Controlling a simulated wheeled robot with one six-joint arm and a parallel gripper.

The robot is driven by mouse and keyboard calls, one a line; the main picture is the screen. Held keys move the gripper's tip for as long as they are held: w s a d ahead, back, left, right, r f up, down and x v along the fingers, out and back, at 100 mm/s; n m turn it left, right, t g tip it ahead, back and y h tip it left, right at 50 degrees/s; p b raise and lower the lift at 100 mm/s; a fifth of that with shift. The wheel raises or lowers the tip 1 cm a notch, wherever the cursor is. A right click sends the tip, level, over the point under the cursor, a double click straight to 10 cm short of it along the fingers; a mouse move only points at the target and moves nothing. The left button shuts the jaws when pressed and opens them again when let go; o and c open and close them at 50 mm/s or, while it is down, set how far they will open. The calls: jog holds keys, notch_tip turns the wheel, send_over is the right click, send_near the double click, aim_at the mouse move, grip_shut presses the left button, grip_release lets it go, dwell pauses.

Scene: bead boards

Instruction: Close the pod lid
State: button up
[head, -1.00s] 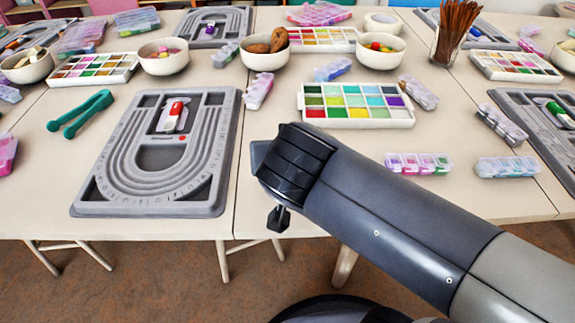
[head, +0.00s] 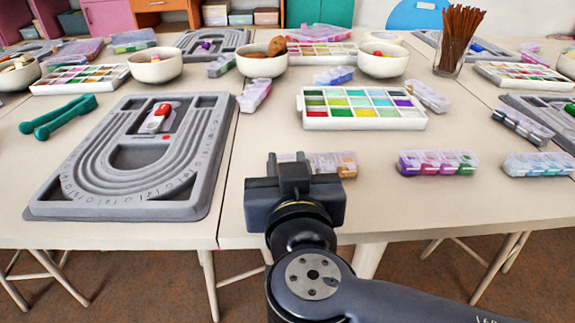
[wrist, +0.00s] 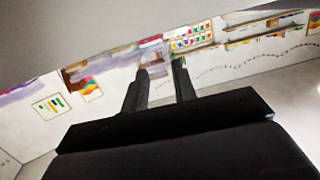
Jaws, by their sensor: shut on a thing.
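A clear pod box with orange-brown beads (head: 346,163) lies on the table, partly hidden behind my gripper. How its lid stands cannot be told. In the wrist view my gripper (wrist: 160,67) shows two dark fingers with a narrow gap. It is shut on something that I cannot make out. A pod box with purple, pink and green beads (head: 438,163) and a pale blue one (head: 540,165) lie to the right.
A grey bead board (head: 205,195) lies to the left, with green tongs (head: 58,115) beyond it. A white paint-like bead tray (head: 365,123) lies behind the pod boxes. Bowls and a glass of brown sticks (head: 455,45) stand farther back. Bare table shows around the pod boxes.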

jog(key=shift+s+f+t, duration=0.2)
jog(key=shift+f+t, duration=0.25)
jog(key=shift+t, duration=0.45)
jog(key=o, duration=0.7)
jog(key=shift+c, duration=0.2)
jog(key=shift+s+a, duration=0.1)
jog(key=shift+s, duration=0.95)
jog(key=s+p, duration=0.1)
jog(key=s, duration=0.7)
jog(key=shift+s+f+p, duration=0.3)
jog(key=shift+s+p, duration=0.05)
jog(key=shift+p, duration=0.05)
